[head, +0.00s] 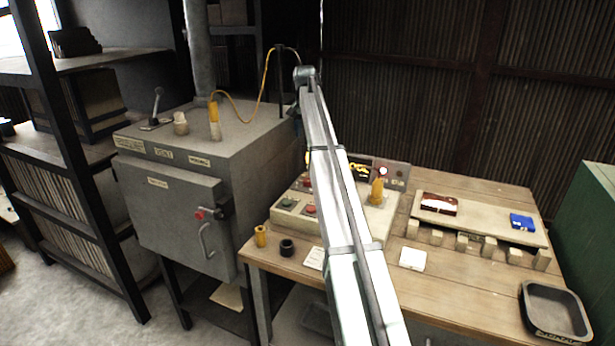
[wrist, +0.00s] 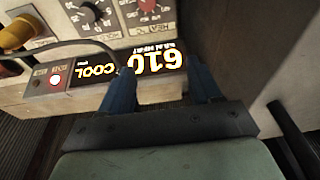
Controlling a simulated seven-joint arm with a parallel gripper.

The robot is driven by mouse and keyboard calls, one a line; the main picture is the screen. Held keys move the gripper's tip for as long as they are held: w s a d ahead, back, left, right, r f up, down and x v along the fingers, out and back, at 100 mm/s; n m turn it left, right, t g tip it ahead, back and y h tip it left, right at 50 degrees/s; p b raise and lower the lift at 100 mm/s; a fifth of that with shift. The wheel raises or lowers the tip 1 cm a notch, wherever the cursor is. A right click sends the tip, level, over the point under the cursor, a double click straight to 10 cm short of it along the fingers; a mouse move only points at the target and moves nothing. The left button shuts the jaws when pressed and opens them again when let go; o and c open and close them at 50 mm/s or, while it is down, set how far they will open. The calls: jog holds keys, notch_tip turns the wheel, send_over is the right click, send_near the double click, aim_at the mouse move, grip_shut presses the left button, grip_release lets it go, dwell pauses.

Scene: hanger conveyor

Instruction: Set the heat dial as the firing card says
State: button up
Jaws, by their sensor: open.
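The display shows 610 and COOL in yellow, upside down. In the head view my arm hides much of the control box (head: 350,225) and my gripper is not visible. A small pale card (head: 314,258) lies before the box; its writing is unreadable.
The kiln (head: 180,215) is left. Blocks, a board (head: 480,222) and a dark tray (head: 553,331) occupy the table's right.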

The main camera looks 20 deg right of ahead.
aim_at(308, 180)
jog(key=shift+g+y, duration=0.6)
jog(key=shift+g, duration=0.3)
jog(key=f, duration=0.5)
jog(key=s+f, duration=0.1)
jog(key=f, duration=0.5)
jog(key=s+f, duration=0.1)
jog(key=f, duration=0.5)
jog(key=shift+s+a+f, duration=0.1)
jog(key=shift+a+f, duration=0.05)
jog(key=shift+a, duration=0.25)
jog(key=c, duration=1)
jog(key=shift+c, duration=0.2)
